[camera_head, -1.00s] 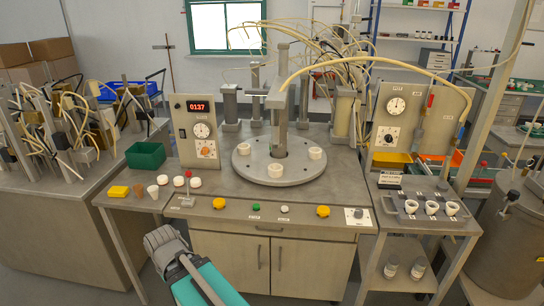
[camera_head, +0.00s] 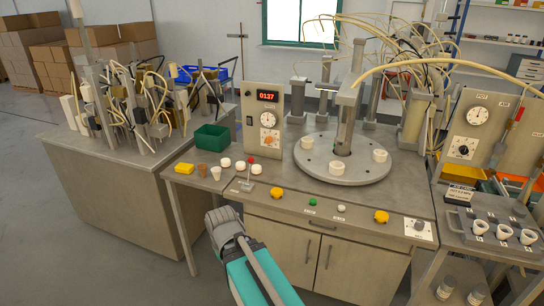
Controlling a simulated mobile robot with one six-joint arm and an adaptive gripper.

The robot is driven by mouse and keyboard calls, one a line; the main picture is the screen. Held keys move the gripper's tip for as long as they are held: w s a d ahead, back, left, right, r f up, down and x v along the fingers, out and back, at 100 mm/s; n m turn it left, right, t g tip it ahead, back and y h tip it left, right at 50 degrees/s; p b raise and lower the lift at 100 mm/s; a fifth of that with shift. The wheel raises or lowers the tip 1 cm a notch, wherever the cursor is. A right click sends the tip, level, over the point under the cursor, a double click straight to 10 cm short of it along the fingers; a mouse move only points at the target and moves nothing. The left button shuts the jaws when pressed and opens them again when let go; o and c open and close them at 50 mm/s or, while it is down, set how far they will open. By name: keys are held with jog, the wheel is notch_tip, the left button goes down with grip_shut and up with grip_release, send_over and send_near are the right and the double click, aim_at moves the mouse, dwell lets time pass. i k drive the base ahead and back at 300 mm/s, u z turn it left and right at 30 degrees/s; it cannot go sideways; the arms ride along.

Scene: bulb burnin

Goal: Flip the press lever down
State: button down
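A small lever with a red knob (camera_head: 250,162) stands up from a metal plate at the front edge of the workbench, left of centre. Its stem is close to upright. I take it to be the press lever, though I cannot read its label. The press column (camera_head: 349,110) rises over a round grey table (camera_head: 322,172) carrying several white cups. My gripper (camera_head: 223,220) is in front of the bench edge, below and slightly left of the lever in the picture, apart from it. Its fingers are too small and foreshortened to tell whether it is open or shut.
A control box (camera_head: 267,128) reads 0137. Open floor lies at the left front.

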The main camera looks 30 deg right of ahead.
aim_at(250, 160)
jog(key=k, duration=0.65)
jog(key=z, duration=0.55)
jog(key=i, duration=1.3)
jog(key=u, duration=0.1)
